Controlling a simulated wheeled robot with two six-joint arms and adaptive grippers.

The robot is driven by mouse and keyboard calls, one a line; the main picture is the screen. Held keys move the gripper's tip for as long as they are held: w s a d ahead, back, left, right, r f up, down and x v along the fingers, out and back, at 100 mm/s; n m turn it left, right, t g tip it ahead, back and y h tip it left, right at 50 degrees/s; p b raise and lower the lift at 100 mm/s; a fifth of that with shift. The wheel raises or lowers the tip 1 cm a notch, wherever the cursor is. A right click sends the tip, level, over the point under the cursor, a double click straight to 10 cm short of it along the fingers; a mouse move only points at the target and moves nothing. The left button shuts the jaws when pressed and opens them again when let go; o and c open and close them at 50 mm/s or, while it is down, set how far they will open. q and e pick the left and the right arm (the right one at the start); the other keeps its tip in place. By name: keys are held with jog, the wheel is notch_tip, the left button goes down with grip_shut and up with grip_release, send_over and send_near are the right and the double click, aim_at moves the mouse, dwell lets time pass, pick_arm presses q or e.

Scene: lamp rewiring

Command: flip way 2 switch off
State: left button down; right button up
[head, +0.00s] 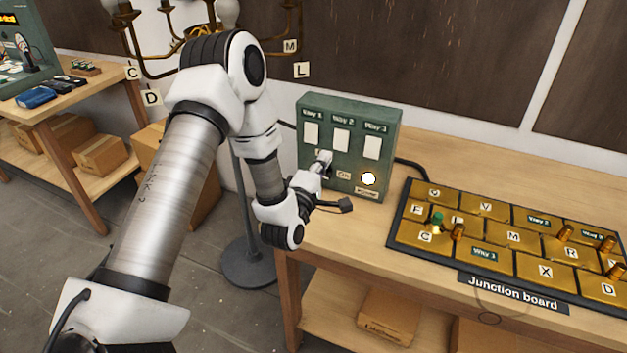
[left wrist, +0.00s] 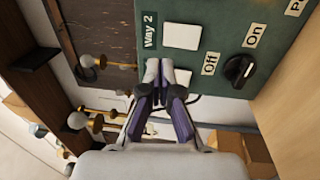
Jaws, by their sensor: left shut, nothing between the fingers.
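The green switch box (head: 350,108) stands on the wooden bench with three white rockers labelled Way 1, Way 2 and Way 3. The Way 2 switch (head: 341,140) is uncovered in the head view; it also shows in the left wrist view (left wrist: 183,36) beside its label. I cannot tell which way it is tipped. My left gripper (head: 325,158) is shut and empty in front of the box, below the Way 1 and Way 2 rockers. In the left wrist view its fingertips (left wrist: 158,70) partly hide another white plate. I cannot tell whether they touch the panel. My right gripper is not in view.
A black knob (left wrist: 238,70) sits between the Off and On labels. A round power light (head: 369,179) glows on the box. The junction board (head: 515,268) with gold plates lies to the right. A lamp stand (head: 249,265) is left of the bench.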

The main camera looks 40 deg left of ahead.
pick_arm(q)
jog(key=s+d+f+m+g+h, duration=0.25)
jog(key=s+d+f, duration=0.2)
jog(key=f, duration=0.35)
jog(key=s+d+f+m+g+h+b, duration=0.1)
jog(key=s+d+f+m+g, duration=0.4)
jog(key=f, duration=0.4)
jog(key=s+d+f+m+g+h, duration=0.1)
jog(key=s+d+f+m+g, duration=0.15)
jog(key=s+f, duration=0.45)
jog(key=s+f+m+g, duration=0.4)
jog(key=s+m, duration=0.1)
jog(key=s, duration=0.3)
jog(key=s+f+m+g, duration=0.4)
jog(key=s+m+g, duration=0.1)
jog(key=s, duration=0.3)
jog(key=shift+d, duration=0.45)
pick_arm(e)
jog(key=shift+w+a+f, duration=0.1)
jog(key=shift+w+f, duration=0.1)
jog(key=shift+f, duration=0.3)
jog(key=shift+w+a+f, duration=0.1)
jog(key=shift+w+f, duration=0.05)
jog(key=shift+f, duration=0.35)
